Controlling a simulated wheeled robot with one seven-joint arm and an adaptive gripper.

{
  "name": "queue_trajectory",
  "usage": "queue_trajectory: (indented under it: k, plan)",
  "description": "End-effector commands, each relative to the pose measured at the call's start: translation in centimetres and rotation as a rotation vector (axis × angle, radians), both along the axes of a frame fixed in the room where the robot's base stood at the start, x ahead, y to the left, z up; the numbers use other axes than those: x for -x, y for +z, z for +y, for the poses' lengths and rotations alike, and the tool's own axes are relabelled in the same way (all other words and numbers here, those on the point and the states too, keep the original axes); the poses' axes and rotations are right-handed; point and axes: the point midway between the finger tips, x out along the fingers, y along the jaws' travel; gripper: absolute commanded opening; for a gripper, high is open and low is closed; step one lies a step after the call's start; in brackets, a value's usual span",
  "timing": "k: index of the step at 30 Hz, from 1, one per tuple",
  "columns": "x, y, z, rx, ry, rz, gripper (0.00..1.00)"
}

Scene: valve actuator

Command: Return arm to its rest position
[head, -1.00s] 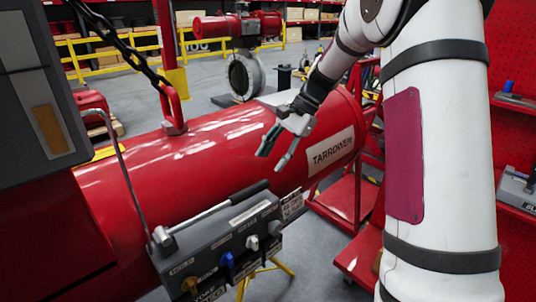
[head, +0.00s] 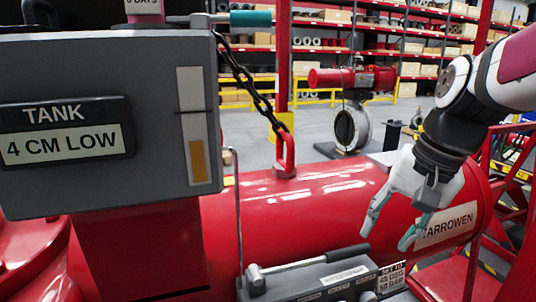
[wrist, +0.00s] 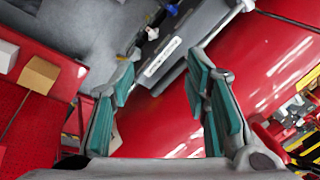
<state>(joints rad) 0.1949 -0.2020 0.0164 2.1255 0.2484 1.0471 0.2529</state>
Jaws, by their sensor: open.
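My gripper (head: 388,222) is open and empty in the head view, with its teal-padded fingers pointing down and left in front of the red cylinder (head: 310,200). In the wrist view the two fingers (wrist: 165,100) are spread apart with nothing between them. My arm reaches in from the upper right of the head view. Part of the white label on the cylinder (head: 450,226) is hidden by the gripper. The grey valve block with a lever (head: 325,275) sits below and left of the gripper, apart from it in the picture.
A grey tank box (head: 100,185) reading "4 CM LOW" fills the left of the head view. A chain (head: 245,80) hangs to a red shackle (head: 285,155) on the cylinder. A red stand (head: 500,200) is at the right. A second red actuator (head: 350,80) stands behind.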

Motion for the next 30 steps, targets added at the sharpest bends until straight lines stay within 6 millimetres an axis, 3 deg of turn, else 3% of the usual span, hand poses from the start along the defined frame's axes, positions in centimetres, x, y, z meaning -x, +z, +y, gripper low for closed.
queue_trajectory:
  k: [9, 15, 21, 30]
  plan:
    - [7.8, 0.8, 1.2, 0.201, 0.268, -0.177, 0.42]
    - [11.2, 0.2, 1.2, 0.303, 0.402, -0.262, 0.42]
    - [12.5, -0.3, 1.1, 0.351, 0.461, -0.301, 0.42]
    - [12.6, -0.3, 1.0, 0.356, 0.467, -0.303, 0.42]
